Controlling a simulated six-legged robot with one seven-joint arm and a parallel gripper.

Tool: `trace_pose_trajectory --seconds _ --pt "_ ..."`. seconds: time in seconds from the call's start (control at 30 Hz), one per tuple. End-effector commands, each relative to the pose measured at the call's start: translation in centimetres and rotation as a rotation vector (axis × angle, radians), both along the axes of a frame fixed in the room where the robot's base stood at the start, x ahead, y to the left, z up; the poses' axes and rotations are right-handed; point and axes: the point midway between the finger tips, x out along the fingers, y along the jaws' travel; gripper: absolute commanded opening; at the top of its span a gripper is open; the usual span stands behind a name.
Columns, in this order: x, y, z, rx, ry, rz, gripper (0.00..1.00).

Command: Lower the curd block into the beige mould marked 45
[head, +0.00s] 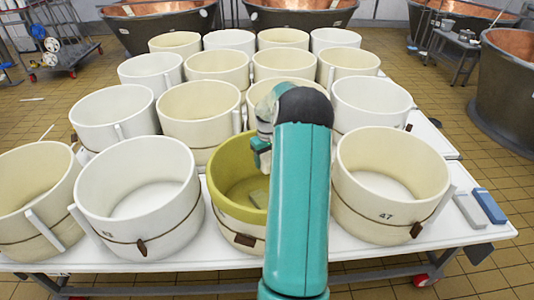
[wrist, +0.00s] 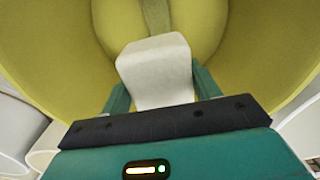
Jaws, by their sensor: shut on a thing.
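The curd block is a pale off-white block (wrist: 155,70) in the wrist view. It sits between the teal fingers of my gripper (wrist: 160,92), which are shut on it. In the head view my gripper (head: 261,153) hangs over an olive-yellow mould (head: 228,165), and my arm hides that mould's right side. The same mould's wall (wrist: 255,50) surrounds the block in the wrist view. No number is readable on it. A dull olive-grey patch lies on its floor; I cannot tell whether it is a shadow. The curd block is not clearly seen in the head view.
A cream mould marked 47 (head: 391,185) stands close on the right. A white mould (head: 138,195) stands close on the left. Several more moulds fill the white table (head: 350,262) behind. Blue and grey brushes (head: 489,206) lie at the right edge. Copper vats (head: 505,85) stand beyond.

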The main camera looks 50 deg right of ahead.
Motion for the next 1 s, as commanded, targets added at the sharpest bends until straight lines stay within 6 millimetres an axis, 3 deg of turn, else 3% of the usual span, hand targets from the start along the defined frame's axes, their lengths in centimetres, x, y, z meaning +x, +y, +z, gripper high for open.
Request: trace_pose_trajectory --seconds 1.0 --pt "0.1 -0.1 -9.1 -0.001 0.000 0.001 0.28"
